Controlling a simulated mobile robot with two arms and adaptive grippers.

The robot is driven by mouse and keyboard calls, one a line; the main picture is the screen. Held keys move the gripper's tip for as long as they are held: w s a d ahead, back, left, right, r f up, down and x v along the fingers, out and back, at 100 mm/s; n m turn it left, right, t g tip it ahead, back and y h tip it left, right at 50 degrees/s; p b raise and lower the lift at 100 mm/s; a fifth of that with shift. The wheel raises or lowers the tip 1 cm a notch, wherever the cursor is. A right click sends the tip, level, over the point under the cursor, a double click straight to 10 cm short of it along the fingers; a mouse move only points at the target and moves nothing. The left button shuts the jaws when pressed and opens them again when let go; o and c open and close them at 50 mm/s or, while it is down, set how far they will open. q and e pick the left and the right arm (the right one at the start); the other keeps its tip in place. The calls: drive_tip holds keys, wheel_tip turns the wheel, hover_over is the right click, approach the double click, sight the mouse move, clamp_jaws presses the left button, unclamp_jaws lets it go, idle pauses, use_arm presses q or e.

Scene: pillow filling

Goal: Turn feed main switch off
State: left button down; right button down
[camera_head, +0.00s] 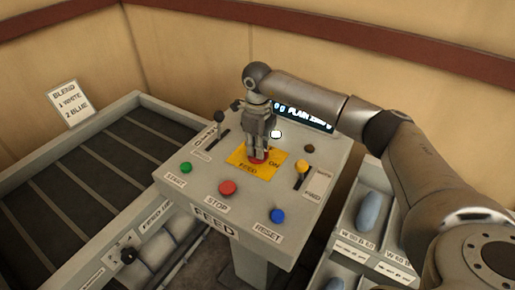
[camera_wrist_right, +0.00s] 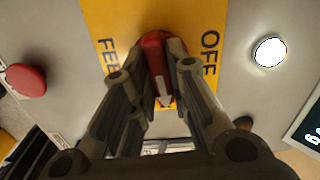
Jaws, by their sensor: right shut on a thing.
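The feed main switch is a red rotary knob (camera_head: 258,157) on a yellow plate (camera_head: 241,157) in the middle of the grey console. The plate reads FEED and ON in the head view; FEED and OFF show beside the knob in the wrist view. My right gripper (camera_head: 257,150) reaches down from above, and its two fingers are shut on the red knob (camera_wrist_right: 158,65), one on each side. A white arrow on the knob points toward the bottom of the wrist view. The rest of the plate is partly hidden by the fingers. My left gripper is not in view.
The console has a green START button (camera_head: 186,168), a red STOP button (camera_head: 227,188), a blue RESET button (camera_head: 277,216), a black lever (camera_head: 219,117), a yellow-topped lever (camera_head: 302,166) and a lit display (camera_head: 305,117). A conveyor (camera_head: 85,170) lies left; bins (camera_head: 375,225) stand right.

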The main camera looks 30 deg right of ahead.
drive_tip(key=n+b, duration=0.3)
drive_tip(key=n, duration=0.1)
drive_tip(key=shift+f, duration=0.1)
drive_tip(key=n+b, duration=0.3)
drive_tip(key=n, duration=0.2)
drive_tip(key=shift+n, duration=0.4)
drive_tip(key=n+b, duration=0.1)
drive_tip(key=n, duration=0.2)
drive_tip(key=shift+r+b, duration=0.2)
drive_tip(key=shift+b, duration=0.1)
drive_tip(key=shift+n+b, duration=0.35)
drive_tip(key=shift+n, duration=1.55)
drive_tip(key=shift+r, duration=0.1)
drive_tip(key=c, duration=1.5)
unclamp_jaws()
drive_tip(key=shift+c, duration=0.2)
drive_tip(key=shift+o, duration=0.8)
wheel_tip(320, 180, up, 12)
